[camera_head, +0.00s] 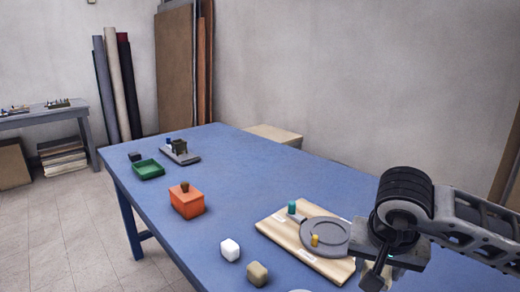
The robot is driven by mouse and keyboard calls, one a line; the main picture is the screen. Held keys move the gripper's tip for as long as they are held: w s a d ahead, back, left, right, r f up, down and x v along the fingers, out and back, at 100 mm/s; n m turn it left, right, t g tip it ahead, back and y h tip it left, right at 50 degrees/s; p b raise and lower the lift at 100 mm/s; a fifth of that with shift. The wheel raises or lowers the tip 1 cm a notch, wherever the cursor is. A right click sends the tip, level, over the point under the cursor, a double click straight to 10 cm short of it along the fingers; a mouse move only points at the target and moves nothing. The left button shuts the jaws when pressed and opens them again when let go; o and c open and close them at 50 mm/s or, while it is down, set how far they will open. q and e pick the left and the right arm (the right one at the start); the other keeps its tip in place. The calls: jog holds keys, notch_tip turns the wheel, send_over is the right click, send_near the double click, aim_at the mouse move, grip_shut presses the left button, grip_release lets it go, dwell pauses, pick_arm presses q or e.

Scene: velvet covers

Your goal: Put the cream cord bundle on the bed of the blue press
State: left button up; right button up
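A small off-white, rounded block (230,249), which looks like the cream cord bundle, lies on the blue table near the front. A small grey device (180,150) with a flat base and a blue part (168,142) stands at the far left of the table; it may be the blue press. Its bed is too small to make out. My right gripper (377,272) is at the lower right, over the edge of a wooden board and well right of the off-white block. Its fingers are seen edge-on, so their opening is unclear. My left gripper is out of view.
A khaki block (257,274) lies beside the off-white one. The pale wooden board (277,228) carries a grey round plate (322,234) and teal and yellow pegs. An orange box (187,203), a green tray (148,169) and a dark block (134,156) stand farther left. The table's middle is clear.

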jog(key=s+a+n+p, duration=0.1)
jog(key=s+a+n+y+p, duration=0.1)
jog(key=s+n, duration=0.1)
jog(key=s+a+n+y+p, duration=0.1)
jog(key=s+n, duration=0.1)
jog(key=shift+s+t, duration=0.1)
jog(key=shift+t, duration=0.3)
jog(key=shift+d, duration=0.1)
